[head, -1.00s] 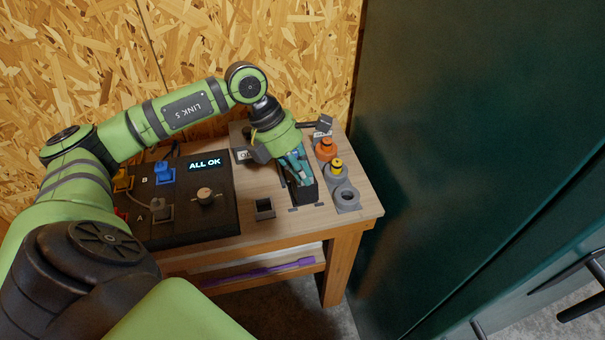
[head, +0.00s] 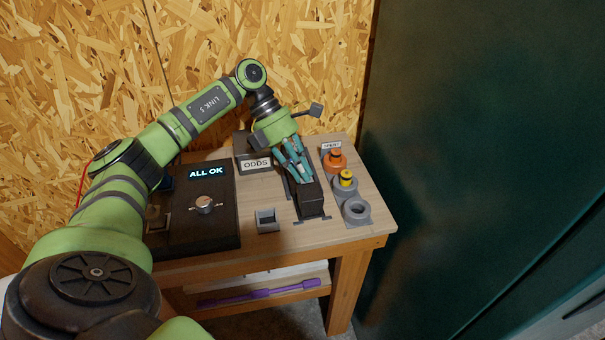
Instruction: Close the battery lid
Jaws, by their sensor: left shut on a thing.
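My left gripper (head: 298,172) reaches down over the right part of the bench, its teal fingers closed at the far end of a black block (head: 311,202). This block seems to be the battery lid or its housing; the fingers hide where they grip it, and I cannot tell whether the lid is fully down. Dark rails run beside the block on the bench top. My right gripper is not in view.
A black panel (head: 190,225) with a knob (head: 205,204) and an "ALL OK" display stands left. An ODDS box (head: 257,164) is behind. A grey socket (head: 267,221) is left of the block. Orange (head: 335,160), yellow (head: 347,178) and grey ring (head: 357,211) pieces stand right.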

